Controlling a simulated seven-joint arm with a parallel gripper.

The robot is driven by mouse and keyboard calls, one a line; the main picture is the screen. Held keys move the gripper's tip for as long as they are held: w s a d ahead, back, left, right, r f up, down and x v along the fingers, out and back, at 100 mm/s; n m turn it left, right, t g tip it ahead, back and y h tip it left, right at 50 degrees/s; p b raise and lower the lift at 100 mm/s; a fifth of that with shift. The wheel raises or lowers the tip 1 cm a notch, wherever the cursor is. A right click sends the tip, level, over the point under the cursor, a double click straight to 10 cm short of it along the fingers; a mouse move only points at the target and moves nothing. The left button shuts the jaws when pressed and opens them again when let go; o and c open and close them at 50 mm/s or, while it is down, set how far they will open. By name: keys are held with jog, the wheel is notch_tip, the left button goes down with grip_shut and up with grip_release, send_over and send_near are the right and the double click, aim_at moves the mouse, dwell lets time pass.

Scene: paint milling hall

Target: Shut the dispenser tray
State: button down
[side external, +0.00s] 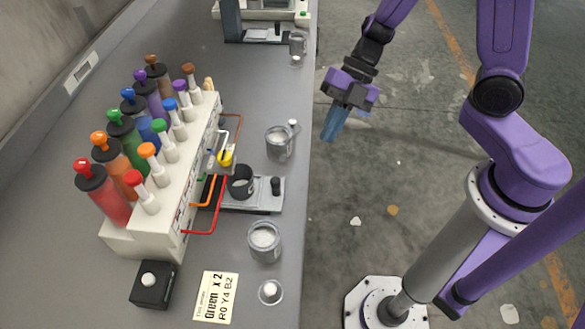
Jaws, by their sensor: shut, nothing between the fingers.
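The dispenser (172,205) is a long cream block on the bench with several coloured bottles and white plungers on top. Its grey tray (262,203) sticks out from the front toward the bench's right edge. A dark cup (241,182) stands on the tray, and a black knob (275,186) stands near the tray's outer end. My gripper (331,131), with blue fingers, is shut and empty. It hangs past the bench's right edge, above and to the upper right of the tray, apart from it.
Coloured bent tubes (222,205) reach out in front of the dispenser. Glass jars stand along the bench edge, one above the tray (279,143) and one below it (264,242). A card (215,297) and a black box (153,285) lie at the near end.

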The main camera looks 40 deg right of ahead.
aim_at(269, 186)
jog(key=a+f, duration=0.7)
jog(key=a, duration=0.1)
jog(key=shift+w+a+f, duration=0.15)
jog(key=shift+w+f, duration=0.1)
jog(key=shift+w, duration=0.1)
jog(key=shift+w+a, duration=0.25)
jog(key=shift+a, duration=0.1)
jog(key=shift+w+a, duration=1.8)
